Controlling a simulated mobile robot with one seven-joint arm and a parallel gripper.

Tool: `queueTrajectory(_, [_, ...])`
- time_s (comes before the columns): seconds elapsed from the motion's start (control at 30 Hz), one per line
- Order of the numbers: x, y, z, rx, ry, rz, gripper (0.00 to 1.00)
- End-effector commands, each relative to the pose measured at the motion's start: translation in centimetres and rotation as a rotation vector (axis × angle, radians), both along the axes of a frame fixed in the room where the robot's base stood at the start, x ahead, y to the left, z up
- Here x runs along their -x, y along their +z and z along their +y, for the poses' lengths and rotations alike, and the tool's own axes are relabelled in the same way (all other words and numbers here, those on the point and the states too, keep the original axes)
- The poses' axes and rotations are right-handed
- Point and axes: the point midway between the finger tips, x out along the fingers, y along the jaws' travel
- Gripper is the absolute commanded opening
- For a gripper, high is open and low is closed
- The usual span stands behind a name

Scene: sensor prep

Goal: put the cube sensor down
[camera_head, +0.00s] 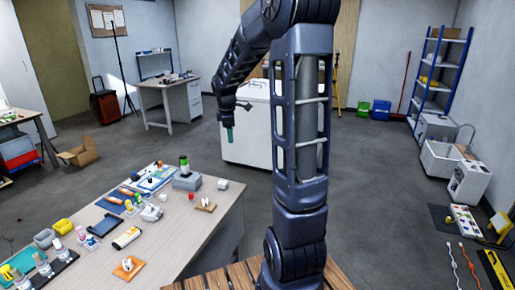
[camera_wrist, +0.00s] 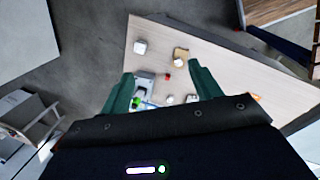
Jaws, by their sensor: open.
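A small white cube, which looks like the cube sensor (camera_head: 223,184), rests on the light wooden table (camera_head: 225,214) near its far right edge. It also shows in the wrist view (camera_wrist: 140,47), beyond the fingertips and apart from them. My gripper (camera_head: 230,134) hangs in the air above and beyond the table's far end. In the wrist view its two green fingers (camera_wrist: 160,75) are spread with nothing held between them.
A grey box (camera_head: 187,181) with a green-topped bottle stands left of the cube. A small wooden board (camera_head: 206,207) with a small item lies nearer. Several tools and bottles crowd the table's left part. A white chest (camera_head: 250,130) stands on the floor behind.

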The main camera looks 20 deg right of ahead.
Motion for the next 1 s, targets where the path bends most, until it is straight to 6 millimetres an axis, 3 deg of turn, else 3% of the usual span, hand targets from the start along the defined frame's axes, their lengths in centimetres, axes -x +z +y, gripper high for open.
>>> queueTrajectory(0.1, [3.5,2.3,0.1,-0.024,-0.135,-0.043,0.63])
queueTrajectory(0.4, [12.1,6.0,0.1,-0.117,-0.487,-0.139,0.63])
queueTrajectory(0.7, [20.6,7.4,0.1,-0.251,-0.829,-0.218,0.63])
queueTrajectory(1.0, [27.7,6.8,0.1,-0.399,-1.126,-0.259,0.63])
